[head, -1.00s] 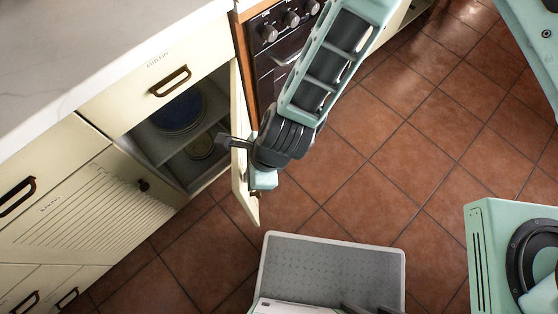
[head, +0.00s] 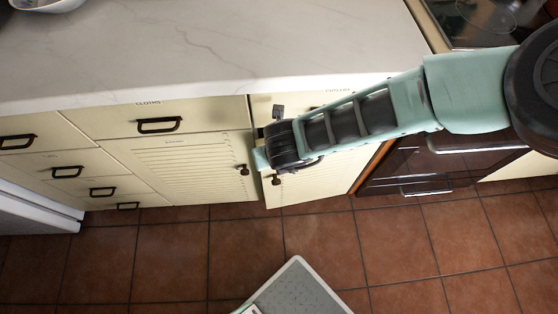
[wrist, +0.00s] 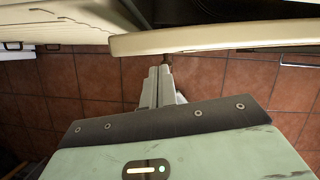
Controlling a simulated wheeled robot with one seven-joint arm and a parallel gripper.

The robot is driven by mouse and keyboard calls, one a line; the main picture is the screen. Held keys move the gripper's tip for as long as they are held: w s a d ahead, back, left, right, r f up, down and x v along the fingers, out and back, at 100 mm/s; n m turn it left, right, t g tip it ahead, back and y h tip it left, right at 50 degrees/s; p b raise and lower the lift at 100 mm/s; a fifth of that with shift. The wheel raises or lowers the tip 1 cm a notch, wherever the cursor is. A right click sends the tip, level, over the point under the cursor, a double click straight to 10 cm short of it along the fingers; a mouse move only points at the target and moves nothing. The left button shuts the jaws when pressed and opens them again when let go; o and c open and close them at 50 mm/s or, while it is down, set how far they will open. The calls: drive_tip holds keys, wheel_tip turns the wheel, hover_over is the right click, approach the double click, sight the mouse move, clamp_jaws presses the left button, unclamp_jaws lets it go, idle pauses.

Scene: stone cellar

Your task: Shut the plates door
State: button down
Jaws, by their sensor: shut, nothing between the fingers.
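The plates door (head: 325,178) is the cream door with a dark knob below the cutlery drawer, beside the oven. It stands slightly ajar, its free left edge a little out from the cabinet front. In the wrist view the door's edge (wrist: 220,39) crosses the top, with a dark gap behind it. My gripper (head: 278,112) is at the door's free edge, partly hidden by my wrist. In the wrist view my fingers (wrist: 160,72) are together and empty, pointing at the door's edge near its left end. I cannot tell whether they touch it. The plates inside are hidden.
A louvred door (head: 185,160) adjoins on the left, below the cloths drawer (head: 190,120). The oven (head: 425,170) is on the right. The white worktop (head: 220,50) runs above. The tiled floor (head: 175,250) in front is clear.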

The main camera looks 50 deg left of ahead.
drive_tip(key=shift+w+a, duration=0.25)
drive_tip(key=shift+a, duration=0.35)
drive_tip(key=s+d+r+b, duration=0.1)
drive_tip(key=s+d, duration=0.1)
drive_tip(key=d, duration=0.4)
drive_tip(key=s+d+r+b, duration=0.1)
drive_tip(key=s+d, duration=0.2)
drive_tip(key=d, duration=0.3)
drive_tip(key=shift+r+b, duration=0.35)
drive_tip(key=shift+r, duration=0.05)
drive_tip(key=shift+s, duration=0.1)
drive_tip(key=w+d+r+n+g+y+p, duration=0.1)
drive_tip(key=w+d+r+n+p, duration=0.15)
drive_tip(key=r+n, duration=0.6)
drive_tip(key=w+d+r+n+g+y+p, duration=0.1)
drive_tip(key=w+d+r+n, duration=0.25)
drive_tip(key=r+n, duration=0.45)
drive_tip(key=d+r+n+h+p, duration=0.1)
drive_tip(key=d+r+n+h, duration=0.1)
drive_tip(key=d+r+n, duration=0.5)
drive_tip(key=w+d+r+n+h+p, duration=0.1)
drive_tip(key=d+r+n, duration=0.6)
drive_tip(key=d, duration=0.8)
drive_tip(key=shift+d+r+h+p, duration=0.3)
drive_tip(key=shift+d+h+p, duration=0.15)
drive_tip(key=shift+h, duration=0.75)
